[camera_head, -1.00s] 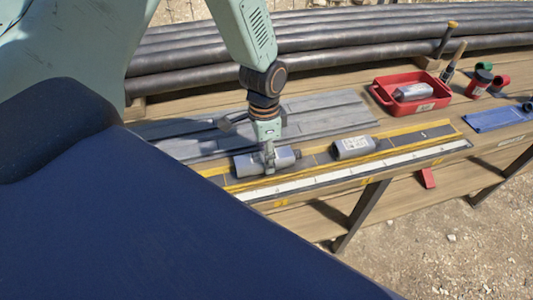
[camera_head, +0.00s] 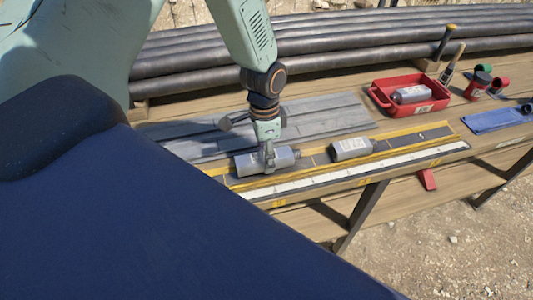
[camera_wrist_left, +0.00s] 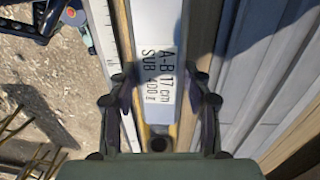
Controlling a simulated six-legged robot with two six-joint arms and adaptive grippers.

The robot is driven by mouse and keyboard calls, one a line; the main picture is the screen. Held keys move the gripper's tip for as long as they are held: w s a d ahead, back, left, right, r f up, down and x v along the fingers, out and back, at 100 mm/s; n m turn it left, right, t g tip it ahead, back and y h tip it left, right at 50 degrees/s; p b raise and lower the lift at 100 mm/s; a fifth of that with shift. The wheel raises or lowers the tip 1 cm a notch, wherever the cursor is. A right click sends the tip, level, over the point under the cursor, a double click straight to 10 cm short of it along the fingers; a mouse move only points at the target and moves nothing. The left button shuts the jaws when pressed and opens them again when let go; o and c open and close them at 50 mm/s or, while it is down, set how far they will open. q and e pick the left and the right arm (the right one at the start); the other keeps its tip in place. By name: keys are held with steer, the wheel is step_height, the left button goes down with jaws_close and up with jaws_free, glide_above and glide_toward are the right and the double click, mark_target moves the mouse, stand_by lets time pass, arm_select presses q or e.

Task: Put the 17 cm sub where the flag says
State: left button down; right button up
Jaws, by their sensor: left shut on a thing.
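The 17 cm sub is a grey cylinder (camera_head: 249,164) lying at the left part of the yellow-edged rack beside the white scale. In the left wrist view its white label (camera_wrist_left: 158,75) reads "A-B 17 cm SUB". My left gripper (camera_head: 269,164) comes down from above and is shut around the sub's body. Its fingers (camera_wrist_left: 159,101) stand on both sides of it in the wrist view. I cannot tell whether the sub is clear of the rack. I cannot make out a readable flag. My right gripper is not in view.
A second grey sub (camera_head: 351,149) lies to the right on the rack. A red tray (camera_head: 436,104) holds another labelled cylinder (camera_head: 411,94). A blue mat (camera_head: 494,122) and small cans stand at right. Long dark pipes (camera_head: 340,41) line the back. A red piece (camera_head: 427,179) is below the bench edge.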

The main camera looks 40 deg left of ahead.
arm_select(q)
steer(key=shift+a+f, duration=0.15)
steer(key=shift+a, duration=0.05)
steer(key=c, duration=1.1)
jaws_free()
steer(key=shift+a+f, duration=0.1)
steer(key=o, duration=0.5)
steer(key=shift+s+d+r, duration=0.15)
steer(key=shift+d+r, duration=0.1)
steer(key=shift+d, duration=0.1)
steer(key=shift+o, duration=0.5)
steer(key=shift+a+f, duration=0.15)
steer(key=shift+a, duration=0.05)
steer(key=shift+o, duration=0.5)
steer(key=shift+a, duration=0.1)
steer(key=shift+o, duration=1)
steer(key=shift+d, duration=0.25)
